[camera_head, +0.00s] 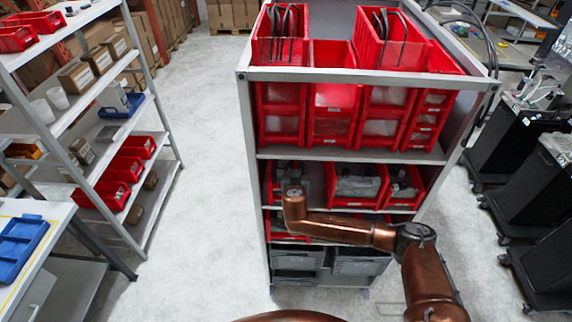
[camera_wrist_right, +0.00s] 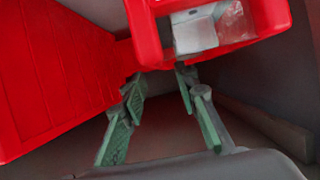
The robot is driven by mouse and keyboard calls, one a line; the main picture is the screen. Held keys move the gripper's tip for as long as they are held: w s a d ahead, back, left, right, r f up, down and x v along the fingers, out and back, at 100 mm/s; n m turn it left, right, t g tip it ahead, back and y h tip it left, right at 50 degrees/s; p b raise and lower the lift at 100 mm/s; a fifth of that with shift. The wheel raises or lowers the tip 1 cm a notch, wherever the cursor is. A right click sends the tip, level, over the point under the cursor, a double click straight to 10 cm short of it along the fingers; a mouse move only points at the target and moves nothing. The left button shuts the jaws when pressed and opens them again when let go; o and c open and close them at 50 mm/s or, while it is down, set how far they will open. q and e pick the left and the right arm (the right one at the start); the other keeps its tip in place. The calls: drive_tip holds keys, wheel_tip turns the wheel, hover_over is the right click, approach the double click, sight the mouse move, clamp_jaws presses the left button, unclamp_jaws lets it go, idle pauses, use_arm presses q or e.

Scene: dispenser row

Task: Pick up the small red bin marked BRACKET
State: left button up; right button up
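A small red bin (camera_wrist_right: 148,38) with pale grey contents shows at the top of the right wrist view. No BRACKET label can be read in either view, so I cannot tell whether this is the marked bin. My right gripper (camera_wrist_right: 161,74) is open, its two green-padded fingers apart with nothing between them. Its fingertips are just short of the bin's lower edge. In the head view, my right gripper (camera_head: 291,171) reaches into the middle shelf at the left, partly hidden by my copper wrist. My left gripper is not in view.
A larger red bin (camera_wrist_right: 50,75) fills the wrist view's left side. The grey rack (camera_head: 330,154) holds red bins above and grey crates (camera_head: 360,264) below. Another shelf (camera_head: 60,120) stands left, black carts (camera_head: 510,150) right. Floor (camera_head: 205,130) between the shelves is clear.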

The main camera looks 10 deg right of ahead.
sight(295, 161)
drive_tip(key=shift+x, duration=0.75)
drive_tip(key=p+x, duration=0.2)
drive_tip(key=x, duration=0.1)
drive_tip(key=shift+w, duration=0.4)
drive_tip(key=shift+w+d+f, duration=0.1)
drive_tip(key=shift+w+f, duration=0.25)
drive_tip(key=shift+w, duration=0.05)
drive_tip(key=shift+c, duration=0.3)
clamp_jaws()
drive_tip(key=shift+r, duration=0.15)
